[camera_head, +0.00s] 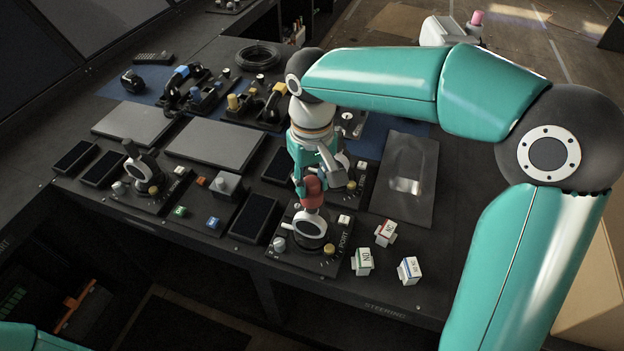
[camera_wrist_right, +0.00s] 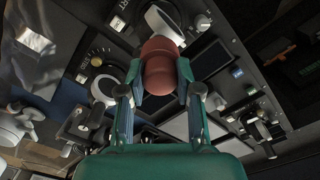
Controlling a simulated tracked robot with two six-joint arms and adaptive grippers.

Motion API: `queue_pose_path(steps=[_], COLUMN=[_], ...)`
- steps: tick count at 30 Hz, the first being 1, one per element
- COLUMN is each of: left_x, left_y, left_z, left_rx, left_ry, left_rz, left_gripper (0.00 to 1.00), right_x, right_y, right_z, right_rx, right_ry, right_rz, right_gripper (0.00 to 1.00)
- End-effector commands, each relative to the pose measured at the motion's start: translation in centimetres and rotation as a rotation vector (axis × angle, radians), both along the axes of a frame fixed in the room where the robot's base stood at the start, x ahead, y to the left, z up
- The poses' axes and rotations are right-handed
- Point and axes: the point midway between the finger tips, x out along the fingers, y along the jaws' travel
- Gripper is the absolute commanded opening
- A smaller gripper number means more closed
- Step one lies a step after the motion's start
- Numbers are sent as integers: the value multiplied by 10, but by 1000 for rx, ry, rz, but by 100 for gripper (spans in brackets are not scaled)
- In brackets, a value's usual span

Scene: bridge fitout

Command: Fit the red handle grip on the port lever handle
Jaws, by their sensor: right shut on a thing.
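The red handle grip (camera_head: 313,188) is between the fingers of my right gripper (camera_head: 311,180), which is shut on it. It also shows in the right wrist view (camera_wrist_right: 160,66), between the fingertips (camera_wrist_right: 161,80). The pale port lever handle (camera_head: 311,224) stands on the panel marked PORT, directly below the grip. In the right wrist view the lever's pale part (camera_wrist_right: 166,20) meets the grip's far end in the picture. I cannot tell whether the grip is around the lever or only touching or above it. My left gripper is not in view.
Small labelled blocks (camera_head: 385,232) stand right of the port panel. Another lever (camera_head: 141,166) stands on a panel to the left. Handsets (camera_head: 194,90) and a coiled black cable (camera_head: 258,56) lie at the back.

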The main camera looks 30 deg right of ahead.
Motion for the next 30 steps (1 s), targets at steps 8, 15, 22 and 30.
queue_pose_path(steps=[8,15,22,30], left_x=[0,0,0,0], left_y=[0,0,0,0], left_z=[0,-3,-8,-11], left_rx=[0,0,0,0], left_ry=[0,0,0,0], left_rz=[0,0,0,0], left_gripper=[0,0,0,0], right_x=[0,0,0,0], right_y=[0,0,0,0], right_z=[0,-3,-10,-15], right_rx=[0,0,0,0], right_ry=[-1,0,0,0], right_rz=[0,-1,-1,-1], right_gripper=[0,0,0,0])
